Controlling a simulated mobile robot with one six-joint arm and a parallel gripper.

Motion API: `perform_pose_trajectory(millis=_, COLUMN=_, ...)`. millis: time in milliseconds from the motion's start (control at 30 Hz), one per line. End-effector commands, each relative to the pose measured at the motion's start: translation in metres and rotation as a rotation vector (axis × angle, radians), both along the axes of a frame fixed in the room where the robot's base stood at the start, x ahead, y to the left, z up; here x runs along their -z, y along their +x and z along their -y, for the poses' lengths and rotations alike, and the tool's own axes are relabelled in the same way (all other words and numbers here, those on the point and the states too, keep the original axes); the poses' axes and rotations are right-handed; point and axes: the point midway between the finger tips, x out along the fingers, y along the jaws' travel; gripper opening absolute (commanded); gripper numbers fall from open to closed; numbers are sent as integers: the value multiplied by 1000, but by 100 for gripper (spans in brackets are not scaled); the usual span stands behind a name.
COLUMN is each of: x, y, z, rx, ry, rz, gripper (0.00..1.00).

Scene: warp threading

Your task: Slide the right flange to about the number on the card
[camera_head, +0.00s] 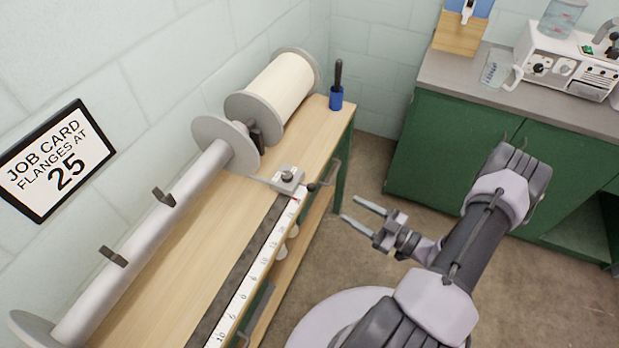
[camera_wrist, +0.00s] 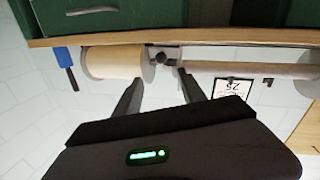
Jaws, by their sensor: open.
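The job card (camera_head: 55,162) hangs on the wall at left and reads "FLANGES AT 25"; it appears upside down in the wrist view (camera_wrist: 232,84). A bare grey beam (camera_head: 130,250) runs along the bench, with a grey flange (camera_head: 226,141) at its upper right end and another (camera_head: 35,332) at lower left. A metal block with a knob (camera_head: 288,178) sits at the upper end of the numbered scale (camera_head: 258,265), near a red mark. Its arm reaches towards the right flange. My gripper (camera_head: 349,208) is open and empty, right of the bench and apart from the block.
A cream yarn roll (camera_head: 279,88) lies beyond the right flange. A blue holder with a dark-handled tool (camera_head: 336,98) stands at the bench's far corner. Two dark brackets (camera_head: 164,196) stand by the beam. A green cabinet (camera_head: 450,150) stands behind; floor between is clear.

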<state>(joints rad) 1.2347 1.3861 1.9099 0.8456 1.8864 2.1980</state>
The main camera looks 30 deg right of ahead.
Motion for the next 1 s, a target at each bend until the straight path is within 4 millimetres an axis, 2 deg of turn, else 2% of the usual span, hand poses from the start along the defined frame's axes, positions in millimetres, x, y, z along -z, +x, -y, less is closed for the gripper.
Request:
perform_pose_trajectory(millis=300, x=4, y=86, z=-47, rx=-12, ry=-6, rz=2, gripper=48)
perform_pose_trajectory(millis=500, x=2, y=121, z=-63, rx=-9, ry=-6, rz=2, gripper=48)
perform_pose_trajectory(millis=700, x=0, y=133, z=-68, rx=-7, ry=-7, rz=2, gripper=48)
perform_pose_trajectory(millis=933, x=0, y=134, z=-69, rx=-7, ry=-6, rz=2, gripper=48)
perform_pose_trajectory(millis=967, x=0, y=134, z=-69, rx=-7, ry=-6, rz=2, gripper=46)
perform_pose_trajectory(millis=1000, x=0, y=134, z=-69, rx=-7, ry=-6, rz=2, gripper=38)
